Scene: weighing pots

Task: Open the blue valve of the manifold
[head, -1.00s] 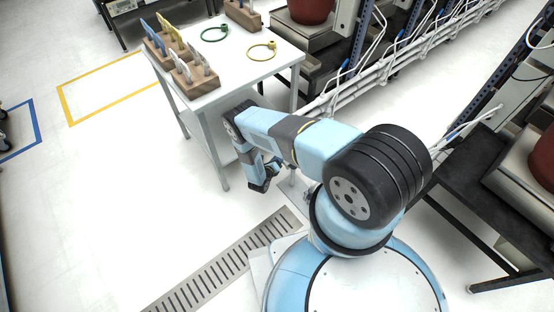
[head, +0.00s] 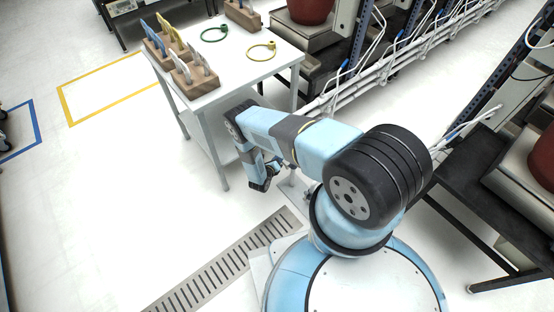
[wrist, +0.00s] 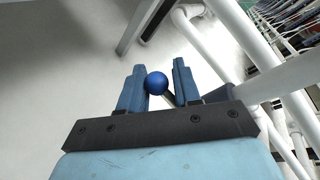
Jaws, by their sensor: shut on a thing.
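The blue valve shows in the wrist view as a round blue knob (wrist: 156,83) on a short grey lever. My gripper (wrist: 160,76) has its two fingers on either side of the knob and is shut on the handle. The knob sits closer to the left finger. The lever runs down between the fingers and is partly hidden. White pipes (wrist: 205,45) of the manifold pass to the right of my gripper. In the head view my gripper (head: 262,184) points down low beside the white table, and the valve is hidden there.
The white table (head: 232,80) stands close behind my arm, with wooden blocks (head: 195,78) of tools and a green ring (head: 214,34) and a yellow ring (head: 261,52) on it. A floor grate (head: 225,262) lies in front.

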